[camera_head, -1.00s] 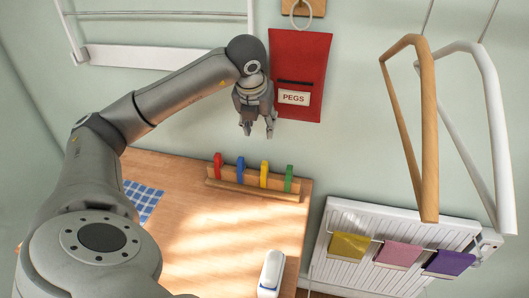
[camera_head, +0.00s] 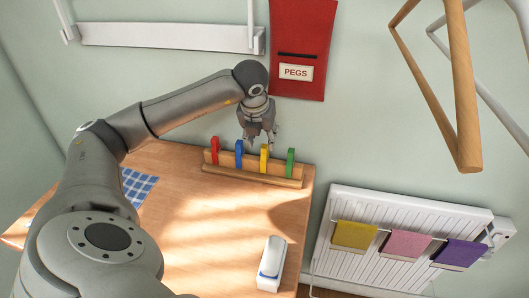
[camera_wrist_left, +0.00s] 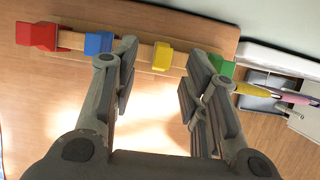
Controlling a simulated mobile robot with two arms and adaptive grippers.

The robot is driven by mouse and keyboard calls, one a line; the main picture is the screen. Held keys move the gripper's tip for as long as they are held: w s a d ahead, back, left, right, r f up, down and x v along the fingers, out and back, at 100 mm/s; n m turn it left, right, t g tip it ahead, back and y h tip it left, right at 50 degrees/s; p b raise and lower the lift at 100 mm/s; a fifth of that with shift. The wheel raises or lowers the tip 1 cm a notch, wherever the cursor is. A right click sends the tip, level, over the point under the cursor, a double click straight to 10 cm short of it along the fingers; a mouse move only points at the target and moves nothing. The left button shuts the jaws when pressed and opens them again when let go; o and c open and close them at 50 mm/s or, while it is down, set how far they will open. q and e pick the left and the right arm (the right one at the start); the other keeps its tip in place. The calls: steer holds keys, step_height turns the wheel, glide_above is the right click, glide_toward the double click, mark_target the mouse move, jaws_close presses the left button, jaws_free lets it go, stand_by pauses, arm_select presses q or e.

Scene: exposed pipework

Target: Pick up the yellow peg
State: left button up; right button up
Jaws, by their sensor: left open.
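The yellow peg (camera_head: 264,156) stands in a wooden rack (camera_head: 225,176) on the table, between the blue peg (camera_head: 239,152) and the green peg (camera_head: 290,161). The red peg (camera_head: 215,150) is at the rack's left end. My left gripper (camera_head: 260,143) is open and empty, just above the rack near the yellow peg. In the left wrist view the yellow peg (camera_wrist_left: 162,56) lies between the open fingers (camera_wrist_left: 158,68), and the blue peg (camera_wrist_left: 98,44) is by the left finger. The green peg (camera_wrist_left: 226,69) is partly hidden by the right finger. My right gripper is not in view.
A red pouch labelled PEGS (camera_head: 298,45) hangs on the wall behind the rack. A radiator with coloured cloths (camera_head: 354,235) is right of the table. A wooden hanging bar (camera_head: 462,100) is upper right.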

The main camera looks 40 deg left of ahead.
mark_target(265, 146)
arm_select(q)
steer(key=p+x, duration=0.2)
steer(key=x, duration=0.3)
steer(key=shift+w+d+f, duration=0.1)
steer(key=shift+w+f, duration=0.15)
steer(key=shift+f, duration=0.25)
steer(key=c, duration=0.8)
